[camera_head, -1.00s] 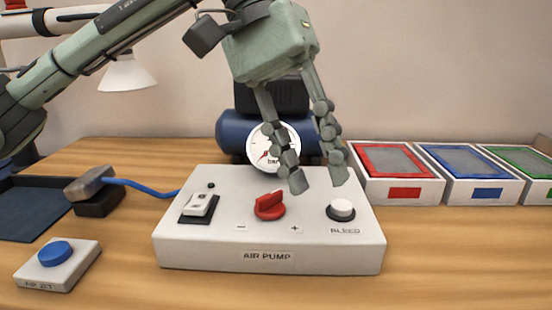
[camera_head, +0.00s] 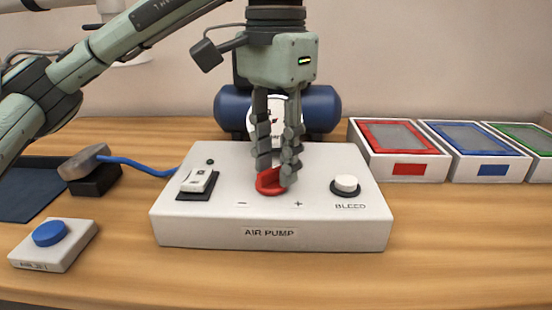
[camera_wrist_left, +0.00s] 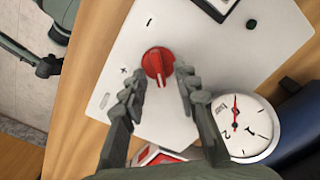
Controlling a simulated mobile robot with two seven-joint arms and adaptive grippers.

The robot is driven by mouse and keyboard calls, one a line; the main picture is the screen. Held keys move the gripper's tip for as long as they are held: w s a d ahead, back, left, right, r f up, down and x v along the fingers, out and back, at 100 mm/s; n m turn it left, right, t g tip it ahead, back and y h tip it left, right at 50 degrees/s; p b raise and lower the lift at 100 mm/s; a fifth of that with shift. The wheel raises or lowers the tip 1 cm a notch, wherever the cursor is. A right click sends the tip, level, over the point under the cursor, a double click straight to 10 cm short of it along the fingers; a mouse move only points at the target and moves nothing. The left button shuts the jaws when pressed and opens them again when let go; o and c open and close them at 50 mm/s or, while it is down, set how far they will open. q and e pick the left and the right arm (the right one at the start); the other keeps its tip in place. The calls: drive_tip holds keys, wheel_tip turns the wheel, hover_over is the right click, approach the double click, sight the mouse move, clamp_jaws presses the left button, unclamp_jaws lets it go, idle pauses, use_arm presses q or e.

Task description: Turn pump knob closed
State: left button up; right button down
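The red pump knob (camera_head: 268,183) sits on top of the white air pump box (camera_head: 210,233), between the minus and plus marks. My left gripper (camera_head: 276,170) points down at it and partly hides it in the head view. In the left wrist view, the knob (camera_wrist_left: 158,63) shows between and just beyond the two fingertips of this gripper (camera_wrist_left: 159,74). The fingers are apart, one on each side of the knob, and I cannot tell whether they touch it. The knob's raised grip points down in that view. My right gripper is not in view.
A gauge (camera_wrist_left: 243,127) and a blue tank (camera_head: 322,106) stand behind the box. A switch (camera_head: 198,182) and the white bleed button (camera_head: 346,184) flank the knob. A blue button box (camera_head: 52,245) is at front left, and several trays (camera_head: 405,168) are at right.

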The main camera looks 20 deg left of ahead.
use_arm(q)
drive_tip(key=shift+c, duration=0.5)
clamp_jaws()
